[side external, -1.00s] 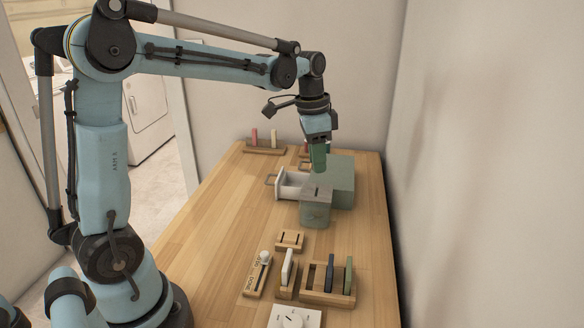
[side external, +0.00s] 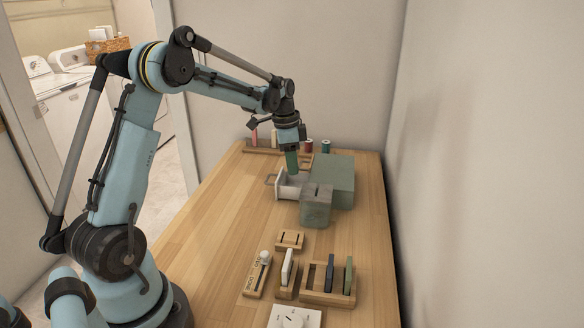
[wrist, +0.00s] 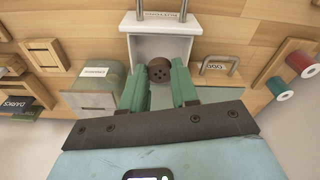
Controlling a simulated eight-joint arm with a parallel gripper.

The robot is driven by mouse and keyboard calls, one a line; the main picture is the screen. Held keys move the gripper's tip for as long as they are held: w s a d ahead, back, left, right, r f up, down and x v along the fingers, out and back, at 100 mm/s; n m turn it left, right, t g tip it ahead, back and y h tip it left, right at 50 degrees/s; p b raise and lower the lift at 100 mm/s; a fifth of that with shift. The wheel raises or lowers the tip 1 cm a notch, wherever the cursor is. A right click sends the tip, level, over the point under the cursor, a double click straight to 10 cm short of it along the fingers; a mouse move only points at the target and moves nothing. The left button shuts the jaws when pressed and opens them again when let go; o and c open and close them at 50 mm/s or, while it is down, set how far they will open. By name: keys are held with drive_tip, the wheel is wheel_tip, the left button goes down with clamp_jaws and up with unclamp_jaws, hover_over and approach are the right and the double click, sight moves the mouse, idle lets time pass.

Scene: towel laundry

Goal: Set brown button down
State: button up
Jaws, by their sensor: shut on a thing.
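My gripper (side external: 292,170) has green fingers pointing down above an open pale drawer (side external: 281,189). In the wrist view its fingertips (wrist: 159,84) are closed on a dark brown round button (wrist: 160,69) with several holes. The button shows against the inside of the white drawer (wrist: 131,22), which carries a label that seems to read BUTTONS. The button cannot be made out in the side view. I cannot tell whether it touches the drawer floor.
The grey-green cabinet (side external: 338,177) stands right of the drawer, with a slotted grey-green box (side external: 316,212) in front. Red (side external: 308,146) and teal (side external: 326,146) spools stand behind. Wooden holders with upright tiles (side external: 328,292) fill the near table. The table's left side is clear.

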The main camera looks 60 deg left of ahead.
drive_tip(key=shift+f, duration=1.85)
drive_tip(key=shift+f, duration=0.6)
drive_tip(key=o, duration=0.7)
drive_tip(key=shift+o, duration=0.2)
wheel_tip(320, 180, up, 13)
drive_tip(key=s, duration=0.1)
drive_tip(key=s+d+r+n+t+y, duration=0.1)
drive_tip(key=s+d+r, duration=0.1)
drive_tip(key=d, duration=0.3)
drive_tip(key=s+d+r+n+t, duration=0.1)
drive_tip(key=s+d+n, duration=0.15)
drive_tip(key=d, duration=0.25)
drive_tip(key=s+d+f+n+t, duration=0.3)
drive_tip(key=s+d+f+t, duration=0.1)
drive_tip(key=s+d, duration=0.5)
drive_tip(key=shift+s+d+f, duration=0.3)
drive_tip(key=shift+d, duration=0.3)
